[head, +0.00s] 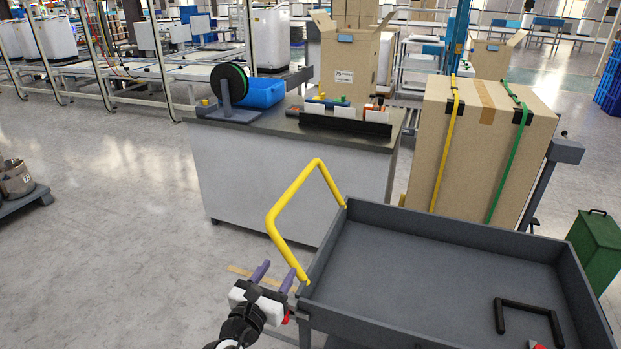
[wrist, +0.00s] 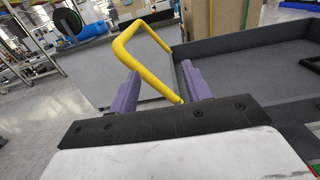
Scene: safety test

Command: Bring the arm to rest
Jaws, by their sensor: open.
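My gripper (head: 273,274) is at the lower middle of the head view, just left of the grey cart's near left corner. Its two purple fingers are apart, with nothing seen held between them. In the wrist view my gripper (wrist: 158,92) points toward the yellow handle (wrist: 140,48), which shows beyond and between the fingers. In the head view the yellow handle (head: 274,218) rises from the left side of the grey cart (head: 440,225). I cannot tell whether any finger touches the handle.
A grey workbench (head: 280,165) with a spool and a blue bin stands behind. A large strapped carton (head: 465,140) stands behind the cart. A black handle-shaped piece (head: 528,305) lies in the cart. A green bin (head: 597,245) is at right. The floor (head: 120,220) at left is mostly clear.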

